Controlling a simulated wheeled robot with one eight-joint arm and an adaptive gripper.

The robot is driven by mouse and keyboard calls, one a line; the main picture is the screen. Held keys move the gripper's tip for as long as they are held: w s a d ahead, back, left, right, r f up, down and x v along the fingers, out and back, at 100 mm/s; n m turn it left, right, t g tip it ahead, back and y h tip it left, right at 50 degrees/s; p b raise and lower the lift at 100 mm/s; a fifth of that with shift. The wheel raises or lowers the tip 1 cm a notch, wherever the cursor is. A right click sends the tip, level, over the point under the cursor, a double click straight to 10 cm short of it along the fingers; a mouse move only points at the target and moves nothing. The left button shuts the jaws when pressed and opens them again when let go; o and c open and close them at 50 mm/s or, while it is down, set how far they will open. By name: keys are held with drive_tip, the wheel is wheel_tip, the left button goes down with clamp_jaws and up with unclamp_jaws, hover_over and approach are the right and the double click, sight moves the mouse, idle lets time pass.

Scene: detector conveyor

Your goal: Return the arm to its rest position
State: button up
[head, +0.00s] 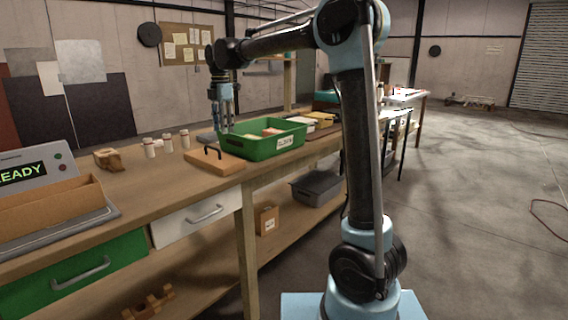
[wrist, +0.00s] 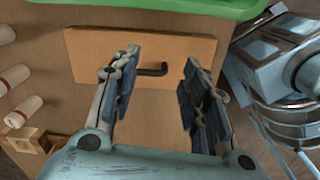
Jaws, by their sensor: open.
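My gripper (head: 226,117) hangs at the end of my raised arm, pointing down over the workbench, close to the green tray (head: 262,151). In the wrist view my gripper (wrist: 163,85) is open, and nothing is between its fingers. Below the fingers is a flat wooden board (head: 214,163) with a black handle. The board also shows in the wrist view (wrist: 88,46), with its handle (wrist: 152,70) seen between the fingertips. The gap in height between the fingertips and the handle is hard to tell.
Several white bottles (head: 167,143) and a small wooden block (head: 109,159) stand on the bench left of the board. A device with a green display (head: 23,172) and a cardboard box (head: 50,205) are at the near left. The floor (head: 480,200) on the right is mostly open.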

drive_tip(key=s+d+f+m, duration=0.2)
drive_tip(key=s+d+m, duration=0.2)
drive_tip(key=d, duration=0.5)
drive_tip(key=s+d+f+m+t, duration=0.1)
drive_tip(key=s+d+m, duration=0.3)
drive_tip(key=d, duration=0.4)
drive_tip(key=s+d+f+m, duration=0.2)
drive_tip(key=s+d+m, duration=0.15)
drive_tip(key=d, duration=0.55)
drive_tip(key=s+d+f+m, duration=0.7)
drive_tip(key=s+d+f, duration=0.1)
drive_tip(key=s+f, duration=0.2)
drive_tip(key=s+d+f+m+t, duration=0.1)
drive_tip(key=s+d+f+m, duration=0.6)
drive_tip(key=s+f, duration=0.3)
drive_tip(key=shift+d+f, duration=0.2)
drive_tip(key=shift+d, duration=0.25)
drive_tip(key=shift+m, duration=0.25)
drive_tip(key=shift+w+f, duration=0.2)
drive_tip(key=shift+w, duration=0.25)
